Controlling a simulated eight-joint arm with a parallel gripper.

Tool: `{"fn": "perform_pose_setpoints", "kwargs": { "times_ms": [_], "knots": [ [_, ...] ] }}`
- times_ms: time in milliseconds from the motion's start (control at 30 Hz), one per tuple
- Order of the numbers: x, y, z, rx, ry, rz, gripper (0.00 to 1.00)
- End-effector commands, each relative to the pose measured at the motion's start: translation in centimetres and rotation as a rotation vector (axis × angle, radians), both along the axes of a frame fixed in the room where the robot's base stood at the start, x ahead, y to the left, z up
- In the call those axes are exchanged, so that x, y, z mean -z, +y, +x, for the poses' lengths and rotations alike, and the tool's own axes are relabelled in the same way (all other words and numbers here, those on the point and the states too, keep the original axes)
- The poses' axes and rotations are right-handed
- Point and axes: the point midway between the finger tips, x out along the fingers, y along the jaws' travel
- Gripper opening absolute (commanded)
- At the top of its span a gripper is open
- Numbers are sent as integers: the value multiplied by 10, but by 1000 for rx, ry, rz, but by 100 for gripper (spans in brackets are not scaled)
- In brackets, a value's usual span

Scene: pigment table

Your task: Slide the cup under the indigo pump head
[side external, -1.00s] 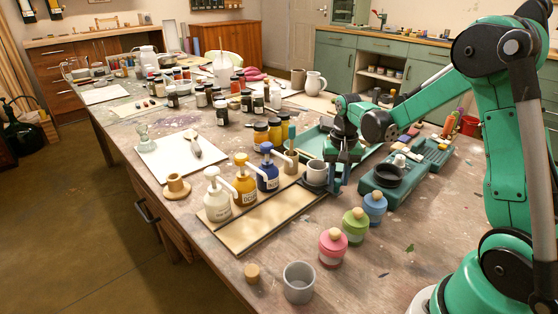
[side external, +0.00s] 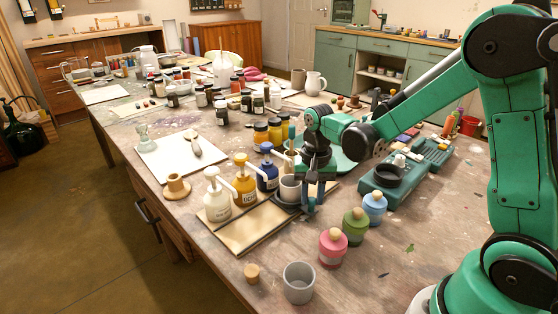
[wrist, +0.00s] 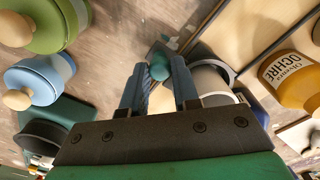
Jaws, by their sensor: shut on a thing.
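The pale grey cup (side external: 290,189) stands upright on a dark round carrier (side external: 287,207) on the pale board, in front of the blue indigo pump bottle (side external: 267,174). It is close to that pump's spout; exact alignment is unclear. In the wrist view the cup (wrist: 211,82) is just right of the right finger, partly hidden. My gripper (side external: 312,204) is low beside the cup, on its right in the side view. In the wrist view my gripper (wrist: 159,85) has its fingers on either side of a small teal knob (wrist: 160,71), not the cup.
The ochre pump bottle (side external: 244,184) and white pump bottle (side external: 217,200) stand farther left along the board (side external: 243,233). Pink (side external: 332,247), green (side external: 355,226) and blue (side external: 374,208) lidded jars stand to the right. An empty grey beaker (side external: 299,283) is in front.

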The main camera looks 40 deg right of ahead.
Motion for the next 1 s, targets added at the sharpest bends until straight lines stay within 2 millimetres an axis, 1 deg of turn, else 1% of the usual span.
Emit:
{"fn": "perform_pose_setpoints", "kwargs": {
  "times_ms": [267,300,400,667,767,867,1000],
  "knots": [
    [0,1,0,1,-3,-3,0],
    [0,1,0,1,-3,-3,31],
    [0,0,0,1,-3,-3,57],
    [0,0,0,1,-2,-2,57],
    [-4,0,0,1,-1,-2,57],
    [-14,0,0,1,-1,-3,57],
    [-34,1,0,1,-2,-2,57]
  ]
}}
